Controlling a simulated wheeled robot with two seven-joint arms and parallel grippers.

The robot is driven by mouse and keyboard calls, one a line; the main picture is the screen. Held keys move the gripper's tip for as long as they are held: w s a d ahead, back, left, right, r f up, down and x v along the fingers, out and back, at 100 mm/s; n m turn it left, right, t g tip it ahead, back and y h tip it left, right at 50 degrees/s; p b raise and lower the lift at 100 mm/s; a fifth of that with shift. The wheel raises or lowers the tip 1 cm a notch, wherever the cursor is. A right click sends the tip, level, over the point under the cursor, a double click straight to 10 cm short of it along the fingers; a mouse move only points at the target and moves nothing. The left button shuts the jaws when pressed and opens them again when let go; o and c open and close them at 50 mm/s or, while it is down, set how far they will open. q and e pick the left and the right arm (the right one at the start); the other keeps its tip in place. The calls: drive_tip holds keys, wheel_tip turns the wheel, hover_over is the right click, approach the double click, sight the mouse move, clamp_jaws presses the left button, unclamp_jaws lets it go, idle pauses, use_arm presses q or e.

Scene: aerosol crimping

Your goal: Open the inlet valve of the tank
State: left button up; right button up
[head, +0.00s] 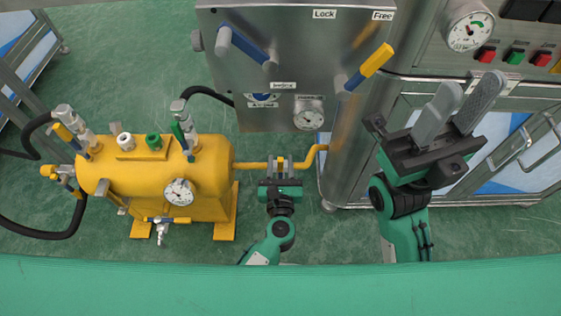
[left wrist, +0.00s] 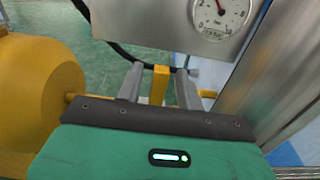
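The yellow tank (head: 150,180) stands on the floor at the left in the head view, and its rounded end (left wrist: 30,85) shows in the left wrist view. A yellow pipe (head: 250,165) runs right from it, with a small yellow valve handle (head: 281,161) on it. In the left wrist view this handle (left wrist: 160,84) stands upright between the fingers of my left gripper (left wrist: 159,70), with a gap on each side. My left gripper (head: 281,163) is open around the handle. My right gripper (head: 470,92) is open and empty, raised in front of the cabinet.
A steel panel (head: 290,50) with blue and yellow levers and gauges is just beyond the pipe. A steel cabinet (head: 400,110) stands at the right. Black hoses (head: 60,233) and further valves (head: 182,138) are at the tank. Green floor is free behind the tank.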

use_arm(q)
drive_tip(key=shift+w, duration=0.45)
drive_tip(key=shift+c, duration=0.3)
clamp_jaws()
drive_tip(key=shift+a, duration=0.1)
